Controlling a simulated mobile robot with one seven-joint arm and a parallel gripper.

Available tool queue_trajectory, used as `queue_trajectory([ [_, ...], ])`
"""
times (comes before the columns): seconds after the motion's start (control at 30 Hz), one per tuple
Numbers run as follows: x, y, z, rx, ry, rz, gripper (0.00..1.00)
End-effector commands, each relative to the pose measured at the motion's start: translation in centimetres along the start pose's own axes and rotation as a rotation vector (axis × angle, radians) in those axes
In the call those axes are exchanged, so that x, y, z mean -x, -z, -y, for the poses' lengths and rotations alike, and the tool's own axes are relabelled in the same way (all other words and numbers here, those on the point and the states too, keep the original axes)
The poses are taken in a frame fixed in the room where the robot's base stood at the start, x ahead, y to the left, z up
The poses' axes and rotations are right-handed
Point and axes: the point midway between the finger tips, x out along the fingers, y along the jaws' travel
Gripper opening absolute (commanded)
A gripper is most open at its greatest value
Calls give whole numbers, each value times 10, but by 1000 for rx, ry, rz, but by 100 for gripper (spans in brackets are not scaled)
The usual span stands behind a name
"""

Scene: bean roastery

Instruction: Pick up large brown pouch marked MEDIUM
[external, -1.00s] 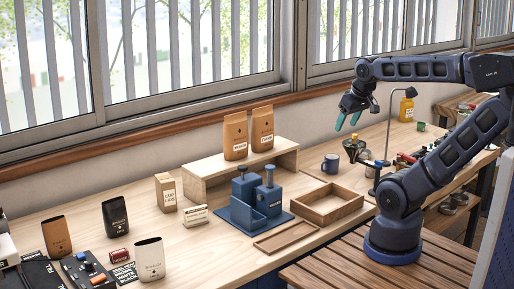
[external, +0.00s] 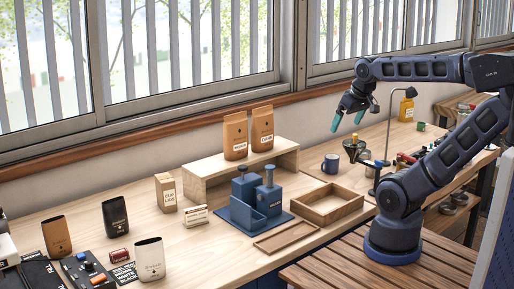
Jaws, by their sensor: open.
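Two large brown pouches stand upright side by side on a wooden riser (external: 205,178) at the back of the table. Both the left pouch (external: 235,135) and the right pouch (external: 262,128) carry a pale label, too small to read here, so I cannot tell which is marked MEDIUM. A smaller brown pouch (external: 57,236) stands at the far left of the table. My gripper (external: 347,120) is open and empty, in the air to the right of the riser, apart from both pouches.
A blue sealing device (external: 245,205) stands in front of the riser. An open wooden tray (external: 327,204), a blue mug (external: 331,163) and a dripper stand (external: 354,148) are to its right. A black pouch (external: 115,216) and a white pouch (external: 149,258) stand at left.

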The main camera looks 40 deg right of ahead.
Motion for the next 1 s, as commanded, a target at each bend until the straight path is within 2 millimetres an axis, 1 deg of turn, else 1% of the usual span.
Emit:
queue_trajectory([
  [0.07, 0, 5, 0, 0, 1, 1, 100],
  [0.17, 0, 22, 2, 0, 2, 4, 100],
  [0.27, -1, 48, 5, -3, 4, 6, 100],
  [0.3, -2, 60, 7, -3, 4, 7, 100],
  [0.37, -4, 78, 10, -4, 5, 9, 100],
  [0.53, -14, 129, 20, -10, 5, 11, 100],
  [0.7, -31, 179, 33, -13, 4, 13, 100],
  [0.77, -38, 197, 39, -14, 4, 13, 100],
  [1.0, -74, 263, 67, -17, 1, 14, 100],
])
